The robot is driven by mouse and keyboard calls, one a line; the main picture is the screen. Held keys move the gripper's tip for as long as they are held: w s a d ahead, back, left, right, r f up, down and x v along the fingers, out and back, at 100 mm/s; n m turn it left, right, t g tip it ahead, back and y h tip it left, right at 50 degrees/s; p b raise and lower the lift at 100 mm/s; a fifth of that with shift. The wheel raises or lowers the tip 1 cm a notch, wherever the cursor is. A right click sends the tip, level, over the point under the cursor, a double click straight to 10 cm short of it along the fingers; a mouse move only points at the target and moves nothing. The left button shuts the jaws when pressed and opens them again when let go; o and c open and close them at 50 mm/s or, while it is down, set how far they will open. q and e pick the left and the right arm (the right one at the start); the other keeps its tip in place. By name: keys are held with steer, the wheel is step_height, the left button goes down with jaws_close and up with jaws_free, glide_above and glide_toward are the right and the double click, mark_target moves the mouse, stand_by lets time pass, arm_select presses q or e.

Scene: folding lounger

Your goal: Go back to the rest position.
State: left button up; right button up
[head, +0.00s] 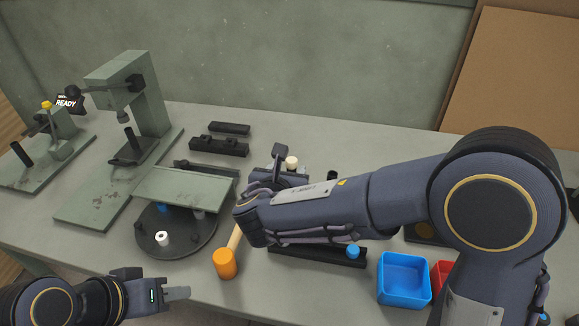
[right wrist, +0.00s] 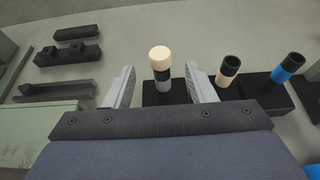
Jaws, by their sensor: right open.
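My right gripper (right wrist: 160,68) is open in the right wrist view. A grey peg with a cream cap (right wrist: 161,70) stands upright in a black block (right wrist: 153,98) between or just beyond its fingers; I cannot tell if they touch it. The cream cap (head: 292,161) also shows in the head view, behind my right arm, which hides most of that gripper. My left gripper (head: 178,293) is low at the front left in the head view, over the table's front edge, apart from any object. Its jaw gap is not clear.
An orange-headed mallet (head: 226,264) lies near a dark round turntable (head: 188,243). Green press fixtures (head: 128,95) stand at the left. A blue bin (head: 404,281) and a red bin (head: 441,274) are at the front right. Black blocks (head: 219,145) lie at the back.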

steer(key=v, duration=0.3)
steer(key=shift+s+a+r, duration=0.1)
steer(key=shift+s+r, duration=0.05)
steer(key=shift+s, duration=0.15)
steer(key=s+d+f+m+g, duration=0.1)
steer(key=s+d+m+g, duration=0.15)
steer(key=d+m, duration=0.35)
steer(key=s+d+f+m+g+h, duration=0.1)
steer(key=s+d+m+g, duration=0.2)
steer(key=d, duration=0.5)
steer(key=s+d+f+m+g, duration=0.1)
steer(key=s+d+m+g, duration=0.15)
steer(key=d+m, duration=0.4)
steer(key=s+d+m+y, duration=0.2)
steer(key=s+m+y, duration=0.5)
steer(key=s+m, duration=0.8)
steer(key=shift+s+f+m, duration=0.4)
steer(key=shift+f+m, duration=0.05)
steer(key=shift+m, duration=2.1)
